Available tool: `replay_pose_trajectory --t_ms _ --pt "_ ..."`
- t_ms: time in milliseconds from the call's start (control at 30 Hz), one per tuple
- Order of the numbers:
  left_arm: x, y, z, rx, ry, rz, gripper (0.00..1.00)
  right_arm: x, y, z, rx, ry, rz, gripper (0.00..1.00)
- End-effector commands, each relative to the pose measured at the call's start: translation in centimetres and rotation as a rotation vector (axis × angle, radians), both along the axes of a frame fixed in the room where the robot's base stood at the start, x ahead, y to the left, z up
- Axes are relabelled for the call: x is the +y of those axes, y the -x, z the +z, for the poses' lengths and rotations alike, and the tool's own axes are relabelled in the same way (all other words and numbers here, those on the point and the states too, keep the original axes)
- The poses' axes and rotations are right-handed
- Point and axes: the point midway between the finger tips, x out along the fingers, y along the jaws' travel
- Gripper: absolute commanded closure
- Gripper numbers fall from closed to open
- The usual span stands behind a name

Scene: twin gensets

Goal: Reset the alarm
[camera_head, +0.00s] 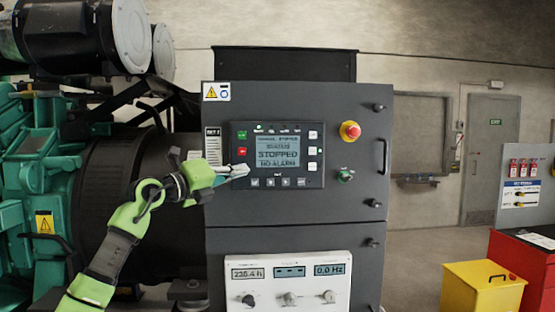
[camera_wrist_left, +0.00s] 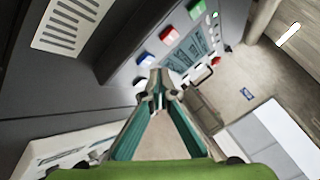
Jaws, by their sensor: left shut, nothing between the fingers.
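The genset control panel (camera_head: 277,155) is a dark unit on the front of a grey cabinet (camera_head: 290,209). Its screen (camera_head: 277,146) reads "STOPPED" and "NO ALARM". My left gripper (camera_head: 242,171) is shut and empty at the panel's lower left, close to the bottom button row. In the left wrist view its fingertips (camera_wrist_left: 157,110) meet near the panel's edge; I cannot tell whether they touch a button. My right gripper is not in view.
A red emergency stop (camera_head: 350,130) and a green switch (camera_head: 345,175) are right of the panel. A white meter box (camera_head: 288,283) projects below. A green engine (camera_head: 40,180) stands left. A yellow bin (camera_head: 484,288) and red cabinet (camera_head: 520,262) stand right.

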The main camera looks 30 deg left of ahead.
Motion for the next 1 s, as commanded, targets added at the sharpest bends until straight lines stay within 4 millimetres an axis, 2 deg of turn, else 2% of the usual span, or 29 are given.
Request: replay_pose_trajectory --t_ms 367,1000 --pt "-0.3 0.4 -0.1 0.001 0.0 -0.001 1.0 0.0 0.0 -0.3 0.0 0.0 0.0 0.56" --pt "-3.2 5.2 -0.2 0.001 0.0 -0.001 1.0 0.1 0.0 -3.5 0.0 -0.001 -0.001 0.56"
